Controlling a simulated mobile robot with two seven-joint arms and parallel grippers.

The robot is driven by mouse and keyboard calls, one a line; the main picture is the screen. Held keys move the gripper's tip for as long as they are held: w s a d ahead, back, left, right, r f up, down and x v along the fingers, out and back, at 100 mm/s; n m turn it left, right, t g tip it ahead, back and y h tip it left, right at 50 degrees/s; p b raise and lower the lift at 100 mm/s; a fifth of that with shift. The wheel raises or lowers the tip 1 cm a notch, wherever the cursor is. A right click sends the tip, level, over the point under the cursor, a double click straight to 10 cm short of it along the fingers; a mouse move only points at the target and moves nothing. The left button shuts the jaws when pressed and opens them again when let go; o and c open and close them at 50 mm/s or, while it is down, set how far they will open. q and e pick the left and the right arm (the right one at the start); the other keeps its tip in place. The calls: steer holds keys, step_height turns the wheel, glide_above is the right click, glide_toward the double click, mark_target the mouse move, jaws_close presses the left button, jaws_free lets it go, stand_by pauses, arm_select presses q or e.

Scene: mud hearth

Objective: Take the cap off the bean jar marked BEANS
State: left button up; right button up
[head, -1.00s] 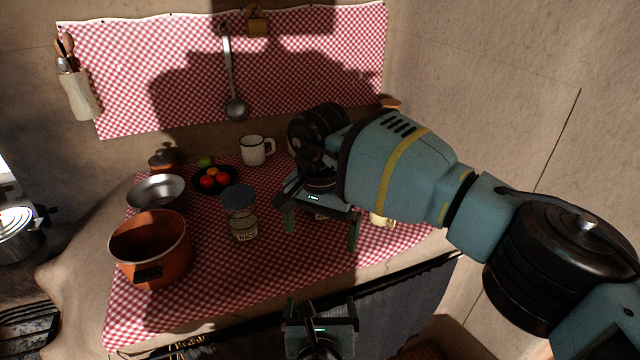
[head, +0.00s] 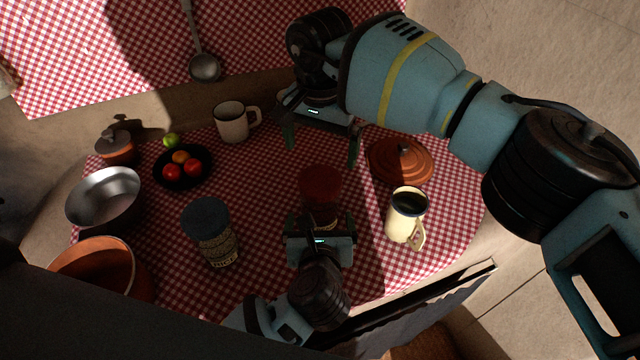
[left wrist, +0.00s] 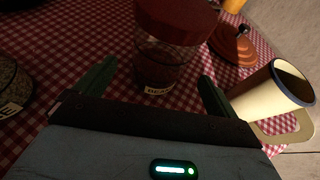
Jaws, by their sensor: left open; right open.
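The bean jar (head: 321,214) is clear glass with a red cap (head: 320,184) on it. It stands upright on the checked cloth. In the left wrist view its small label (left wrist: 158,91) seems to read BEANS, and the red cap (left wrist: 178,20) is cut by the top edge. My left gripper (head: 320,222) is open at the near side of the jar, fingers low and pointing towards either side of the glass; I cannot tell whether they touch. My right gripper (head: 321,143) is open and empty above the cloth, beyond the jar.
A blue-lidded jar (head: 211,242) stands left of the bean jar. A cream mug (head: 403,222) and a terracotta lid (head: 400,160) are close on its right. A white mug (head: 231,123), fruit bowl (head: 183,181), metal bowl (head: 103,200) and orange pot (head: 105,265) stand further left.

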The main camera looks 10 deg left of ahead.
arm_select(q)
steer(key=shift+s+r, duration=0.1)
arm_select(e)
steer(key=shift+s+r, duration=0.15)
steer(key=shift+s, duration=0.15)
arm_select(q)
steer(key=x, duration=0.7)
steer(key=shift+w+a, duration=0.1)
steer(key=shift+w, duration=0.25)
